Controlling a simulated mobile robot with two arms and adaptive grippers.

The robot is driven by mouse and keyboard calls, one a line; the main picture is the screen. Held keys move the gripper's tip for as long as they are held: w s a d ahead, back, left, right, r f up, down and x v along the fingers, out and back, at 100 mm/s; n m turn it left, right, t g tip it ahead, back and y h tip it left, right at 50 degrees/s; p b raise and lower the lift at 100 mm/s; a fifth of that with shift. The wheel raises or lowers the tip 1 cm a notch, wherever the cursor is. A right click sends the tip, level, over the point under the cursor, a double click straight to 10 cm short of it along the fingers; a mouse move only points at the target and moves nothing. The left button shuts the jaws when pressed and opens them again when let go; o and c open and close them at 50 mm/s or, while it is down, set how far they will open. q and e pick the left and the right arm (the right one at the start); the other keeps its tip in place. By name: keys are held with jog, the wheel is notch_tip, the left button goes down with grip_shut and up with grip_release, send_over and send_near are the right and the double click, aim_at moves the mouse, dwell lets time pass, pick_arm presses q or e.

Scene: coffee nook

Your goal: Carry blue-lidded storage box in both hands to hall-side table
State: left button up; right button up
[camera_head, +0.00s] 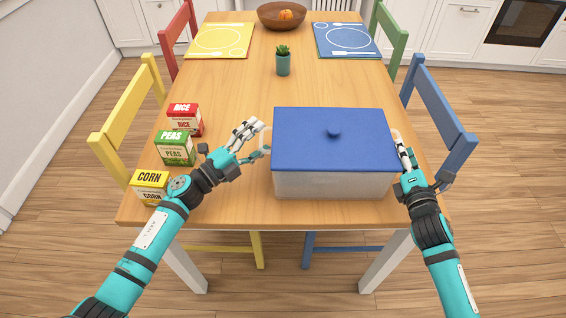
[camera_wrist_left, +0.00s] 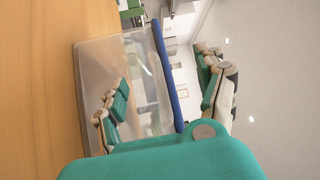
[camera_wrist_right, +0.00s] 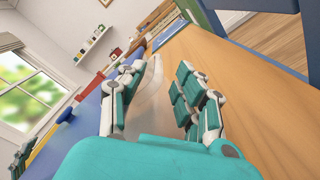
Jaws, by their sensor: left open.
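The storage box (camera_head: 330,185) has clear walls and a blue lid (camera_head: 320,150) with a round knob. It rests level on the near part of the wooden table. My left gripper (camera_head: 254,140) is open beside the box's left end, close to the pale left handle (camera_head: 265,137). In the left wrist view its fingers stand apart, with the clear box wall (camera_wrist_left: 140,60) beyond them. My right gripper (camera_head: 408,160) is at the right end. In the right wrist view its fingers stand apart on either side of a pale handle (camera_wrist_right: 150,88); contact is unclear.
Rice (camera_head: 185,119), peas (camera_head: 176,148) and corn (camera_head: 150,186) boxes stand at the table's left edge, near my left arm. A potted plant (camera_head: 283,62), yellow and blue placemats and a bowl (camera_head: 282,15) are farther back. Chairs flank the table.

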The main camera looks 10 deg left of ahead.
jog(key=shift+r, duration=0.3)
pick_arm(q)
jog(key=v, duration=0.8)
jog(key=shift+r, duration=0.1)
pick_arm(e)
jog(key=o, duration=0.8)
jog(key=s, duration=0.4)
jog(key=s+d, duration=0.1)
jog(key=s, duration=0.7)
jog(key=shift+d, duration=0.15)
jog(key=shift+f, duration=0.1)
